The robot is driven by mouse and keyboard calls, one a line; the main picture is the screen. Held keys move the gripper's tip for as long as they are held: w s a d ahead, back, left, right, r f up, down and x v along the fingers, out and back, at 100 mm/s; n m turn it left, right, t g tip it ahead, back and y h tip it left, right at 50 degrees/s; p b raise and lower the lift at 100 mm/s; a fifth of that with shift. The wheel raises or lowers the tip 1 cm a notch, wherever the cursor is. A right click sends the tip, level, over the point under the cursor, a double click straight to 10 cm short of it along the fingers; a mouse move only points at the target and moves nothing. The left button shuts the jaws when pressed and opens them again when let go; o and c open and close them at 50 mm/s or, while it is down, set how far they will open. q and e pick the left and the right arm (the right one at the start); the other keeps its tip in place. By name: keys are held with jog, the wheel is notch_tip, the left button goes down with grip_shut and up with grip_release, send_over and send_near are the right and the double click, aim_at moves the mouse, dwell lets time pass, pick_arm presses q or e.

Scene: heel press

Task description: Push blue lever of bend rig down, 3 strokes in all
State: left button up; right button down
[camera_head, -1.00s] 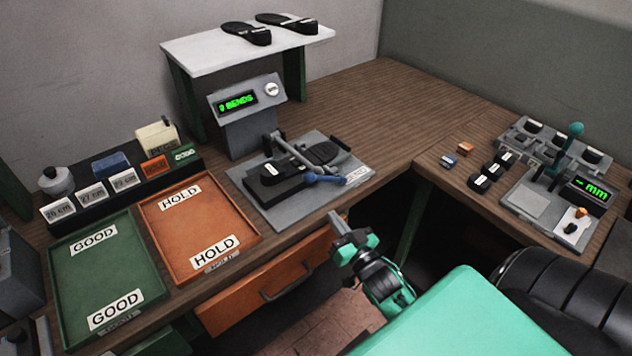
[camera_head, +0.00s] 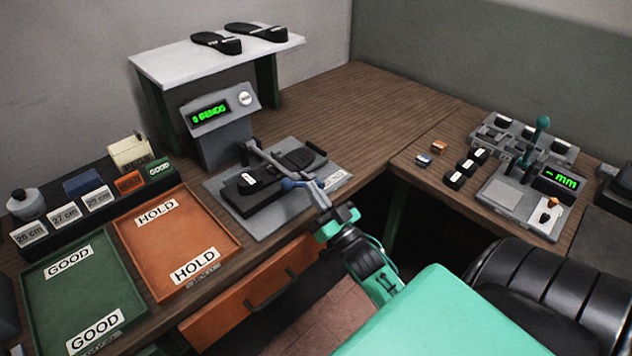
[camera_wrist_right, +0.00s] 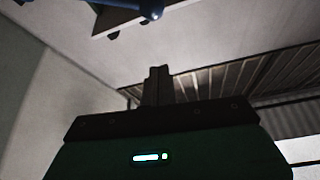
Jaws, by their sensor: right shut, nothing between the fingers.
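The bend rig (camera_head: 222,198) is a grey plate on the bench with a black sole piece (camera_head: 250,182) clamped on it. Its blue lever (camera_head: 290,184) points toward the front right and looks about level, low over the plate. My right gripper (camera_head: 317,193) is shut and empty, with its fingertips at the front edge of the rig, close to the lever's blue end. I cannot tell whether they touch. In the right wrist view the shut fingers (camera_wrist_right: 157,85) point up, and a blue part (camera_wrist_right: 150,8) shows at the top edge. My left gripper is not in view.
A counter display (camera_head: 210,114) behind the rig appears to read 0 BENDS. A green GOOD tray (camera_head: 105,255) and orange HOLD tray (camera_head: 220,225) lie left. A gauge station (camera_head: 510,195) stands right. A black chair (camera_head: 525,290) is at front right.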

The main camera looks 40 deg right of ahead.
jog(key=p+x, duration=0.2)
jog(key=x, duration=0.5)
jog(key=shift+w+a+f+p, duration=0.1)
jog(key=shift+a+f+p, duration=0.15)
jog(key=shift+f, duration=0.75)
jog(key=shift+w+a+f+p, duration=0.1)
jog(key=shift+a+f+p, duration=0.1)
jog(key=shift+f, duration=0.85)
jog(key=shift+f, duration=0.1)
